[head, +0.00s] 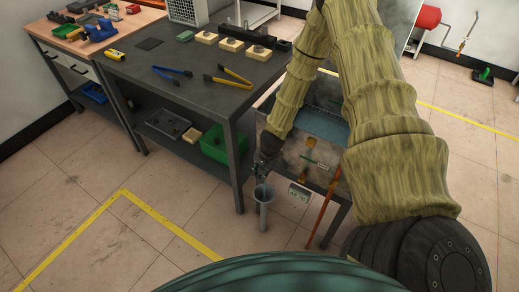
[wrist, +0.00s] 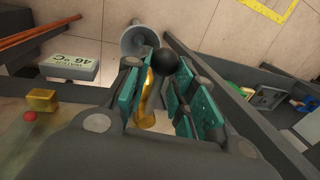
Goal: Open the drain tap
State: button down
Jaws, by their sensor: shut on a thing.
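The drain tap shows in the wrist view as a brass body (wrist: 146,98) with a round black knob (wrist: 166,62). My gripper (wrist: 164,80) has its teal-padded fingers on both sides of the tap and is shut on it, close to the knob. The pads hide part of the tap, so the exact contact is hard to see. In the head view my gripper (head: 263,168) is low at the left front corner of the water tank (head: 290,138).
A red-orange rod (head: 322,208) leans at the tank's front. The dark workbench (head: 180,75) with tongs stands close on the left. Floor in front is clear.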

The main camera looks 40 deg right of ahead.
jog(key=shift+s, duration=0.15)
dwell(0.3)
jog(key=c, duration=1.2)
grip_release()
jog(key=shift+d, duration=0.1)
jog(key=shift+c, duration=0.2)
jog(key=shift+r, duration=0.15)
jog(key=shift+r, duration=0.25)
notch_tip(320, 180, up, 11)
jog(key=s, duration=0.2)
jog(key=shift+d, duration=0.45)
jog(key=shift+s, duration=0.1)
